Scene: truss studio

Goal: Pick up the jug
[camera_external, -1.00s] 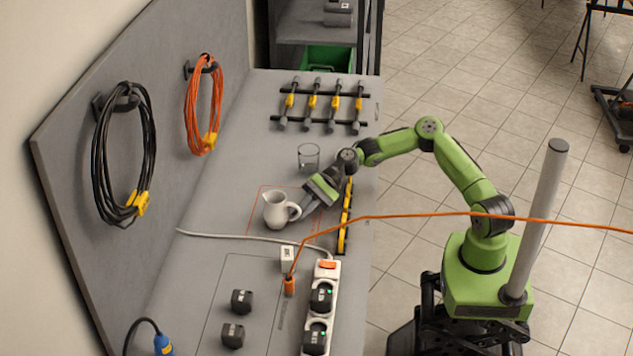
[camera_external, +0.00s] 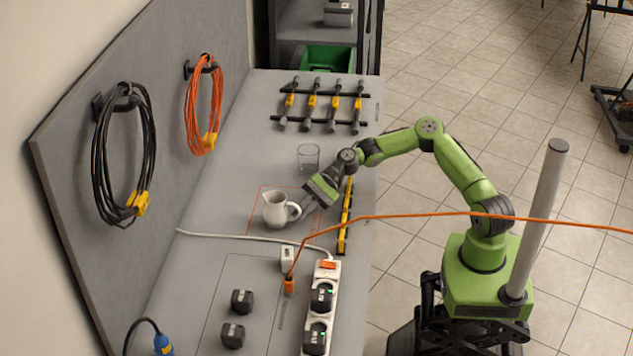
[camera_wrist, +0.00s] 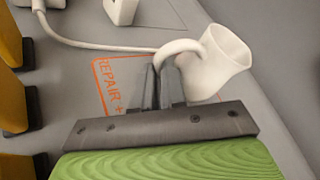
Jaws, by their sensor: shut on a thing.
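The white jug (camera_external: 275,209) stands upright on the grey bench, inside an orange outlined area, with its handle toward my gripper. In the wrist view the jug (camera_wrist: 222,62) is at the upper right and its handle curves left to my fingers. My gripper (camera_external: 304,207) reaches in from the right, low over the bench. In the wrist view my gripper (camera_wrist: 160,85) is shut on the jug's handle. The fingers partly hide the lower part of the handle.
A clear glass (camera_external: 308,158) stands behind the jug. A yellow level (camera_external: 345,217) lies to the right, under my arm. A white cable (camera_external: 240,236), a white plug (camera_external: 287,257) and a power strip (camera_external: 323,300) are in front. An orange cable crosses toward the right.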

